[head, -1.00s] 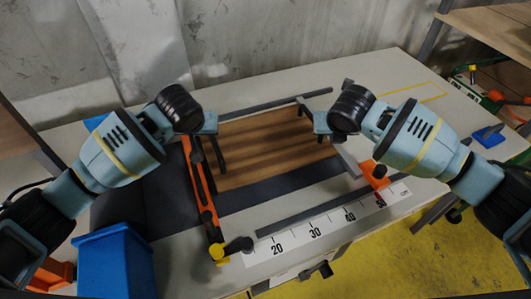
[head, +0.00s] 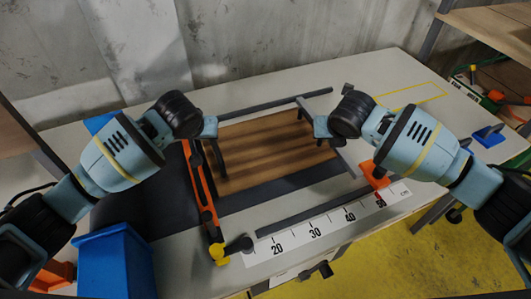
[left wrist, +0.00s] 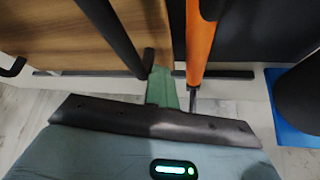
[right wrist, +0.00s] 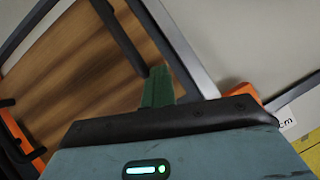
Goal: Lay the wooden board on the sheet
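The wooden board (head: 265,152) is brown with a black bar handle at each end. It is level over the dark sheet (head: 285,186), whose front strip and left part show beside it. I cannot tell whether the board touches the sheet. My left gripper (head: 211,135) is shut on the left handle (left wrist: 112,38); its green fingers (left wrist: 160,88) show in the left wrist view. My right gripper (head: 318,135) is shut on the right handle (right wrist: 120,38); its green fingers (right wrist: 157,87) show in the right wrist view. Much of the sheet is hidden under the board.
An orange bar (head: 207,205) runs along the board's left side. Grey bars lie behind (head: 270,106) and in front (head: 305,210). A ruler strip (head: 330,222) lines the table's front. A blue bin (head: 115,262) stands front left.

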